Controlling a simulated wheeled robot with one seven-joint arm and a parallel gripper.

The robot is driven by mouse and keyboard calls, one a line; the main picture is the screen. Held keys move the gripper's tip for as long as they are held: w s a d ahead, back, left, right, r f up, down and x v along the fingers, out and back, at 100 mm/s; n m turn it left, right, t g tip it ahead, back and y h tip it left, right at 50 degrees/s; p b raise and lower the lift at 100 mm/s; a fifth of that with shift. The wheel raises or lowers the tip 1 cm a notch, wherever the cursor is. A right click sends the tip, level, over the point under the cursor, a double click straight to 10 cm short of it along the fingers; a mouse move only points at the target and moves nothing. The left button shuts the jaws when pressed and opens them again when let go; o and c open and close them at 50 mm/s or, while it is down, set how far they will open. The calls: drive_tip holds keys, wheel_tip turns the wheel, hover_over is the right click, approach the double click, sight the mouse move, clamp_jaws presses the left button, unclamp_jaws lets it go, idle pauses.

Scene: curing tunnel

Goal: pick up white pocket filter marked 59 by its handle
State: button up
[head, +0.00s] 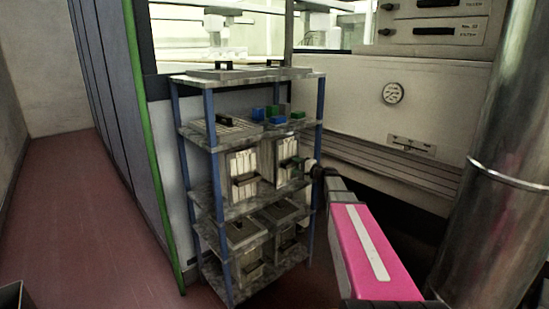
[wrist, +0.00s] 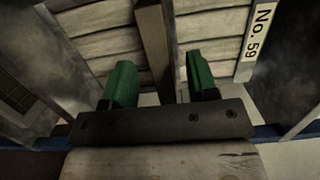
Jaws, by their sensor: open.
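The white pocket filter marked No. 59 fills the back of the wrist view with pale pleated panels (wrist: 205,60); its number plate (wrist: 260,32) is at the upper right. Its brown handle (wrist: 152,45) runs up and down in the middle of that view. My gripper (wrist: 161,78) is open, with one green finger on each side of the handle; I see gaps on both sides. In the head view, my gripper (head: 293,163) is at the front of the right-hand white filter (head: 285,147) on a middle shelf, and partly hides it.
The marbled rack (head: 192,133) has blue posts. Another white filter with a brown handle (head: 242,163) stands just left on the same shelf. Grey boxes (head: 240,233) with dark handles stand below. Small blue and green blocks (head: 272,112) lie above. A metal column (head: 492,150) stands right.

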drive_tip(key=shift+x, duration=1.1)
clamp_jaws()
drive_tip(key=shift+r, duration=0.1)
